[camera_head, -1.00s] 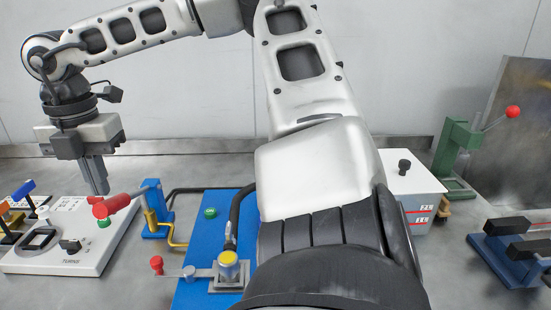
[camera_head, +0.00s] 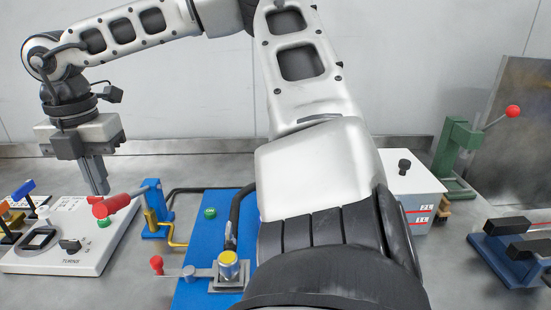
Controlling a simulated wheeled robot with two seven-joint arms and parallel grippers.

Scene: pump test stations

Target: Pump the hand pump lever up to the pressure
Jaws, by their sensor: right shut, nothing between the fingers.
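A lever with a red grip (camera_head: 112,206) reaches left and slightly down from a small blue stand (camera_head: 153,205) in the head view; it looks like the hand pump lever. A yellow pipe (camera_head: 166,234) comes from the stand. My right gripper (camera_head: 98,190) points down at the far left, just above the outer end of the red grip. Its fingers are together, with nothing seen between them. I cannot tell whether the fingertips touch the grip. No pressure gauge can be made out; my arm hides much of the middle. My left gripper is not in view.
A white panel (camera_head: 75,262) lies below the grip. A blue plate (camera_head: 190,294) carries a green button (camera_head: 210,213) and a yellow-capped valve (camera_head: 229,264) with a red-knobbed handle. On the right are a white box (camera_head: 410,185), a green press (camera_head: 455,150) and a dark blue vise-like block (camera_head: 510,262).

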